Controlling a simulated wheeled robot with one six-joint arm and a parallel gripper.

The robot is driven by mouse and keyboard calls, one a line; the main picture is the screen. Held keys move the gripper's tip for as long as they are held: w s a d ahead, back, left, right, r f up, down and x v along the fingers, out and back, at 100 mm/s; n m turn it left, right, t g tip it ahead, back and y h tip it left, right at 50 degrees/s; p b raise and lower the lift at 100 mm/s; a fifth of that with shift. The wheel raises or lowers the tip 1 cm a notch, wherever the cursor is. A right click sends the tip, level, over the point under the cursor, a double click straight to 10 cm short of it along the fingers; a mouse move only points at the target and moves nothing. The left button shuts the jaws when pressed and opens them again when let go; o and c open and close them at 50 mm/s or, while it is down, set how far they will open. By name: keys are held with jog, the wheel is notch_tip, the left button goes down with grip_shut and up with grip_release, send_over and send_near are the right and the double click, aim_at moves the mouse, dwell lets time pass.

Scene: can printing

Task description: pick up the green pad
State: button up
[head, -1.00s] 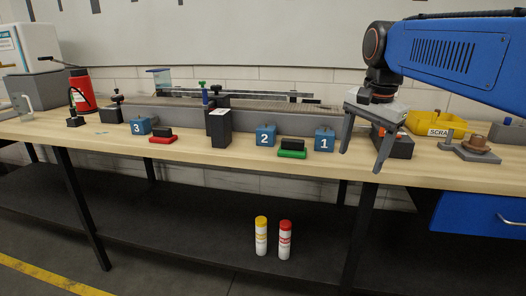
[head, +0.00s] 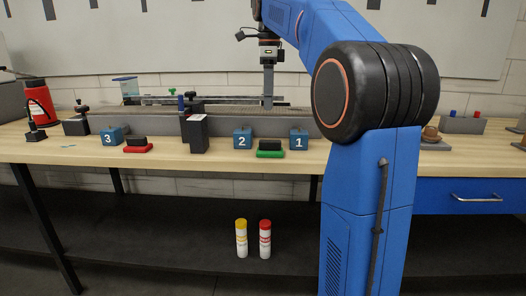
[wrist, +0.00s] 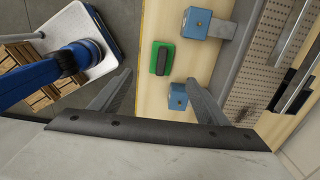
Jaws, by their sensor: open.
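The green pad (head: 270,154) has a black block-shaped grip on top and lies near the front of the wooden bench, between the blue blocks numbered 2 (head: 242,139) and 1 (head: 299,139). In the wrist view the green pad (wrist: 154,60) is beyond the open fingers, roughly between their lines and apart from them. My gripper (head: 268,102) hangs pointing down above the bench, seen edge-on in the head view. In the wrist view my gripper (wrist: 160,80) has its two fingers wide apart with nothing between them.
A red pad (head: 138,149) with a black grip lies left, beside blue block 3 (head: 111,135). A dark upright box (head: 197,133) stands between the red pad and block 2. A grey rail (head: 230,112) runs behind. Two bottles (head: 241,238) stand on the lower shelf.

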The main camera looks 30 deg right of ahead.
aim_at(270, 140)
notch_tip(270, 140, down, 11)
jog(key=shift+d+f, duration=0.2)
jog(key=shift+f, duration=1.15)
jog(key=shift+d+f, duration=0.15)
jog(key=shift+f, duration=1.15)
jog(key=c, duration=1.1)
